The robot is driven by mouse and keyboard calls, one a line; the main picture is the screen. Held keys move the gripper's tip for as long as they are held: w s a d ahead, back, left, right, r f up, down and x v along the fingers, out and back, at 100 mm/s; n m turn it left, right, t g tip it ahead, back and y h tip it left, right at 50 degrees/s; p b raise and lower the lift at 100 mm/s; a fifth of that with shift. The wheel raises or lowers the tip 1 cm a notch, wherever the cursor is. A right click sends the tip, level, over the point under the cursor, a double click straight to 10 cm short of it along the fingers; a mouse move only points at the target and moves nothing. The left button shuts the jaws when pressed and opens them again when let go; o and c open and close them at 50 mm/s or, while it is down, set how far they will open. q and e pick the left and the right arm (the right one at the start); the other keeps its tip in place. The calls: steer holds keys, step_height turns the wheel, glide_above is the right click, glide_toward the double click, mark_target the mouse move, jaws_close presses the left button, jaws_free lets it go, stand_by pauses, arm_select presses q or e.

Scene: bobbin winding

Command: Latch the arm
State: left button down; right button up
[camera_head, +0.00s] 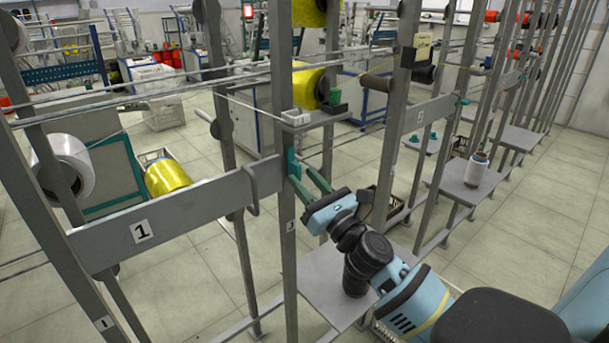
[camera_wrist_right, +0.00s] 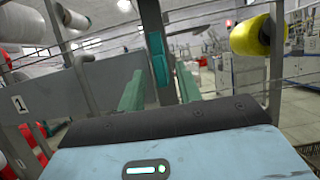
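The flat grey arm (camera_head: 190,212) with a "1" plate runs from the left to a grey upright post (camera_head: 287,235). A hooked handle (camera_head: 253,192) hangs near its right end. In the wrist view the arm (camera_wrist_right: 75,88) lies left of the post. A teal part (camera_head: 291,163), possibly the latch, sits on the post; the wrist view shows it (camera_wrist_right: 158,66) between my fingers. My right gripper (camera_head: 299,172) is open, its green fingers apart on either side of the post (camera_wrist_right: 159,85). Contact cannot be told. My left gripper is not in view.
A white bobbin (camera_head: 70,165) and a yellow bobbin (camera_head: 167,177) are on the left. A grey shelf (camera_head: 325,280) lies under my right arm. More posts and shelves stand on the right.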

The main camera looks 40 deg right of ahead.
steer(key=shift+w+a+r, duration=0.1)
steer(key=shift+w+r, duration=0.15)
steer(key=shift+w, duration=0.45)
steer(key=shift+c, duration=0.4)
jaws_close()
